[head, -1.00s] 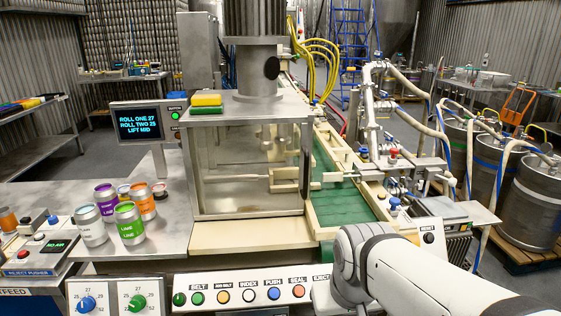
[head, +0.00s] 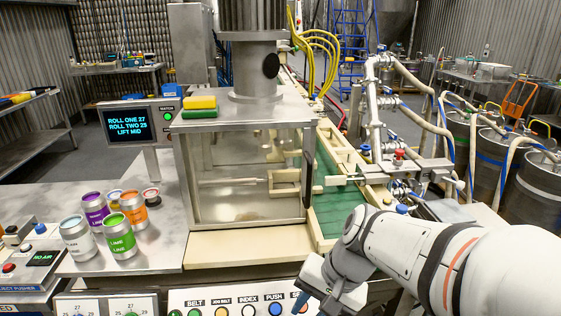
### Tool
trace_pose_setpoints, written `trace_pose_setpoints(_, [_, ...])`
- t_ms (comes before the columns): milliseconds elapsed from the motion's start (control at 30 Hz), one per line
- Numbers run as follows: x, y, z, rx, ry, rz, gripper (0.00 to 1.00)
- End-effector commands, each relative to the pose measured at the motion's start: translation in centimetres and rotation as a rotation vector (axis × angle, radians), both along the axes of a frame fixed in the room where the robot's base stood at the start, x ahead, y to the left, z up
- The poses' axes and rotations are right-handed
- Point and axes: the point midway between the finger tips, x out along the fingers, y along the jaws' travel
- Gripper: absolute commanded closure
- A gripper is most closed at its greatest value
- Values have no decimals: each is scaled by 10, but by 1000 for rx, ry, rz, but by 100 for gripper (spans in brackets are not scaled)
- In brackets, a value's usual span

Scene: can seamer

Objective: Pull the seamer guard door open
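The seamer (head: 255,68) stands in the middle of the head view, with a metal-framed enclosure below its column. Its guard door (head: 235,205) is a clear panel on the front of this enclosure and looks closed. A dark upright handle (head: 308,168) is at the door's right edge. My gripper (head: 318,290) is low in front of the machine, over the button panel, below and apart from the handle. Only part of it shows, and its fingertips are not clear.
Several cans (head: 120,236) stand on the steel table left of the enclosure. A green conveyor (head: 335,205) with rails and hoses runs on the right. A row of buttons (head: 248,311) lies below the door. A yellow-green sponge (head: 200,107) sits on the enclosure top.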

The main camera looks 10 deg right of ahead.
Motion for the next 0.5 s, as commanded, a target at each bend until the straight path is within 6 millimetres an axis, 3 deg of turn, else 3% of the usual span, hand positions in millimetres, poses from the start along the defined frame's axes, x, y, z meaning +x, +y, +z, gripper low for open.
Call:
trace_pose_setpoints(133, [31,25,25,338,159,-339,70])
trace_pose_setpoints(267, [74,31,53,646,272,-629,70])
trace_pose_setpoints(367, [112,19,76,888,339,-844,70])
trace_pose_setpoints(500, [162,-19,102,1199,392,-1098,70])
